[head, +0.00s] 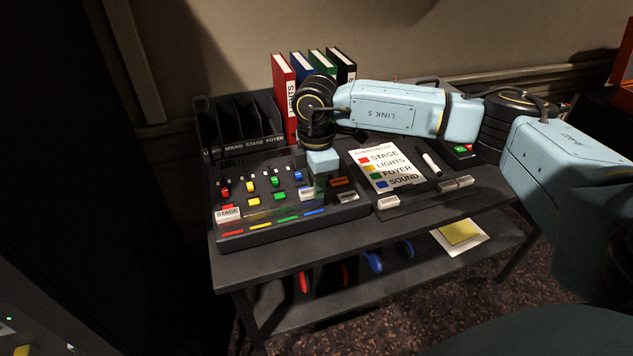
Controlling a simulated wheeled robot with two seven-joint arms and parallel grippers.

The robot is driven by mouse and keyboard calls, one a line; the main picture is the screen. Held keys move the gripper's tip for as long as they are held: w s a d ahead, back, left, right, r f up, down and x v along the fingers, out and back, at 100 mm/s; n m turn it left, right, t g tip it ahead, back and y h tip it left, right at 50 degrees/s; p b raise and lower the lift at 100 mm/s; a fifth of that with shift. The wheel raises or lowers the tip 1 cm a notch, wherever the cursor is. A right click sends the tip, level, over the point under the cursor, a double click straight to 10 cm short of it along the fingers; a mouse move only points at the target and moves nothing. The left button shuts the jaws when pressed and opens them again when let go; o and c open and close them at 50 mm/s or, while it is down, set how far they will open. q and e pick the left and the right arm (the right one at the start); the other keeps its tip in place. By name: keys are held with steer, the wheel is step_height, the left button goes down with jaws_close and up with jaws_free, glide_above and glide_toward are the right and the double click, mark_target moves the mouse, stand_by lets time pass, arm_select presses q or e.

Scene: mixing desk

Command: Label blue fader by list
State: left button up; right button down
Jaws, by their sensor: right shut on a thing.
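The mixing desk (240,241) stands on the table's left half with red, yellow, green and blue faders. The blue fader (298,176) is rightmost in the row. My right gripper (319,188) points down just right of it, shut on a small white label (306,194) at the desk surface, below the blue fader. Its lettering is too small to read, and I cannot tell if it touches the desk. A STAGE label (228,214) sits below the red fader. The list (382,170) pairs red with STAGE, yellow with LIGHTS, green with FOYER, blue with SOUND. My left gripper is out of view.
More white labels lie on the desk's right side (347,197) and on a dark strip (389,201) beside it. A marker (430,164) lies right of the list. A dark rack (222,122) and upright binders (284,95) stand behind. My right arm spans the table's back right.

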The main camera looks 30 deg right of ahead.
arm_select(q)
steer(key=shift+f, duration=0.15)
arm_select(e)
steer(key=shift+f, duration=0.3)
stand_by(0.3)
steer(key=c, duration=1.3)
jaws_free()
steer(key=shift+o, duration=0.2)
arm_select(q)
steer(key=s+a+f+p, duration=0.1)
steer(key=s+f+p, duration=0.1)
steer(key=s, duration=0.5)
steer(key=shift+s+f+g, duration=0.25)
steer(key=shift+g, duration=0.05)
arm_select(e)
step_height(320, 180, up, 13)
steer(key=shift+r, duration=0.2)
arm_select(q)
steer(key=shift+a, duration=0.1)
